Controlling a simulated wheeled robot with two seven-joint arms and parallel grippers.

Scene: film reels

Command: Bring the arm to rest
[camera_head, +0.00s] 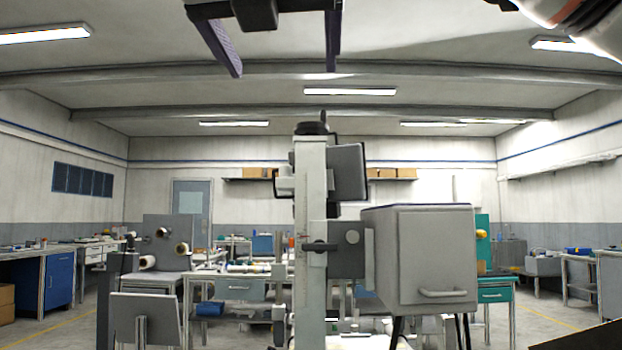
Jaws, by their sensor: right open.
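My right gripper (283,72) hangs in from the top edge of the head view. Its two dark fingers point down and stand well apart, with nothing between them. It is high in front of the camera, above a tall pale column with grey boxes. Part of a white and dark arm link shows at the top right. My left gripper is not in the picture.
A tall pale column (311,230) stands in the middle. A grey box with a handle (424,260) is mounted to its right. Reels (182,249) sit on a machine at the left. A blue cabinet (59,279) stands at far left. The air around the gripper looks clear.

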